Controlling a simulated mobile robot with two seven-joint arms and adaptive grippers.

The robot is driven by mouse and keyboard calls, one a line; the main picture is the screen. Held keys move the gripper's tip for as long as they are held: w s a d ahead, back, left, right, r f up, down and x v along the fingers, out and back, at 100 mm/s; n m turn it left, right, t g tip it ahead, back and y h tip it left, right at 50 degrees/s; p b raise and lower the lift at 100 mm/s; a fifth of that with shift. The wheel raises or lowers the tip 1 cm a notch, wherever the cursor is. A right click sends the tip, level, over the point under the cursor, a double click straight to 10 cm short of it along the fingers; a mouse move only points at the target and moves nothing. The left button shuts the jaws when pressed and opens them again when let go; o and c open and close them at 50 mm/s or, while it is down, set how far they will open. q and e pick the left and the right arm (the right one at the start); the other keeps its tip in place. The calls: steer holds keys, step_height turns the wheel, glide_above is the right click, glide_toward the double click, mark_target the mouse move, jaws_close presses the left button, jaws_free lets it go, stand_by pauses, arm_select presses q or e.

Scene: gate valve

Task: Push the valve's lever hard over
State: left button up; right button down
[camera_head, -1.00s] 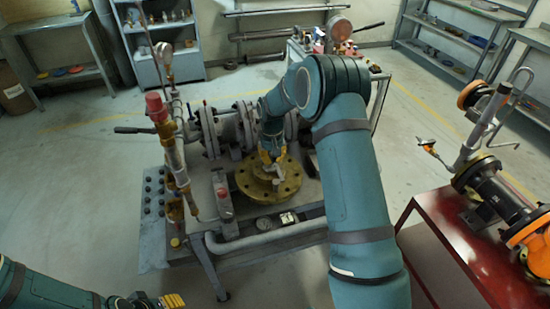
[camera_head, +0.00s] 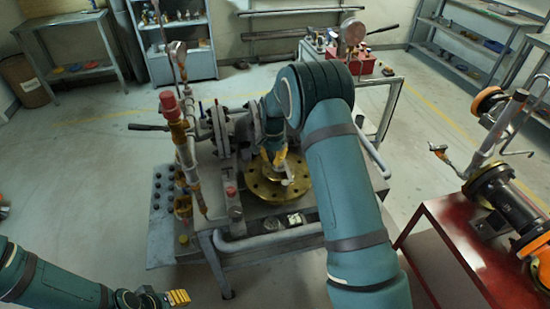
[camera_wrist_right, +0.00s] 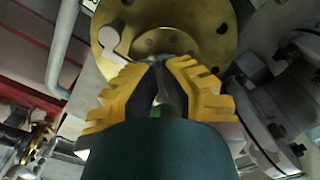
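A brass flange (camera_head: 262,188) with bolt holes lies on the grey valve stand, and shows behind the fingers in the right wrist view (camera_wrist_right: 212,25). A pale grey lever-like piece (camera_head: 288,181) stands over the flange; in the wrist view its round end (camera_wrist_right: 109,37) lies left of the fingertips. My right gripper (camera_head: 273,157) points down at it. In the wrist view its yellow fingers (camera_wrist_right: 161,65) lie close on either side of a narrow metal strip; contact is unclear. My left gripper (camera_head: 178,297) is low at the left, away from the stand, its finger gap unclear.
A black handle (camera_head: 149,127) sticks out left of the stand, near an upright pipe with a red cap (camera_head: 168,103). A red table (camera_head: 440,222) with another valve (camera_head: 500,195) stands right. Shelves line the back. Open floor lies left of the stand.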

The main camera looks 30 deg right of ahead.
steer(key=shift+m, duration=0.3)
steer(key=c, duration=1.1)
jaws_free()
steer(key=shift+w, duration=0.1)
steer(key=shift+r, duration=0.1)
step_height(320, 180, up, 12)
steer(key=shift+f, duration=0.15)
